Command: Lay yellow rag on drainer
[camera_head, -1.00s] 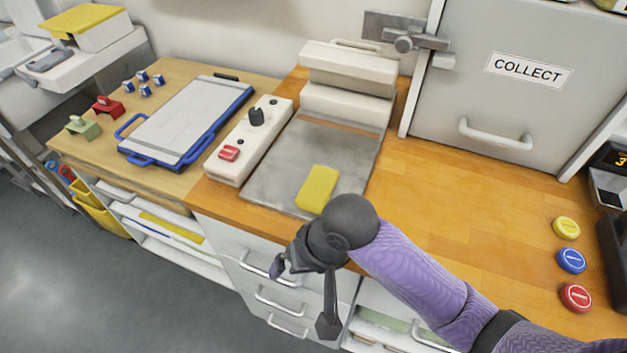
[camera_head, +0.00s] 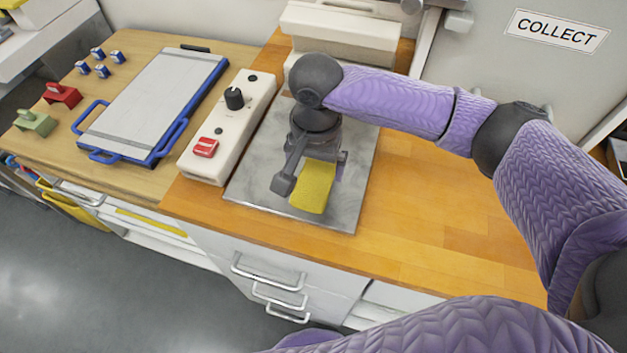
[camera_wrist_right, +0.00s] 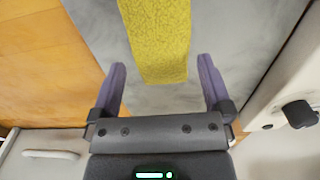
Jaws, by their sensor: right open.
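The yellow rag (camera_head: 313,188) lies flat on a grey metal plate (camera_head: 345,217) on the wooden counter. My right gripper (camera_head: 322,165) is over the rag's far part, pointing down, and hides some of it. In the right wrist view the rag (camera_wrist_right: 155,35) reaches between the two open purple fingers (camera_wrist_right: 162,66), with a gap on each side. The gripper holds nothing. A white sink unit (camera_head: 40,38) shows at the top left; I cannot tell whether a drainer is part of it. My left gripper is not in view.
A white control box (camera_head: 222,125) with a black knob and red switch stands left of the plate. A blue-framed board (camera_head: 155,100) lies farther left. A cream block (camera_head: 340,35) stands behind. The counter (camera_head: 430,200) to the right is clear.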

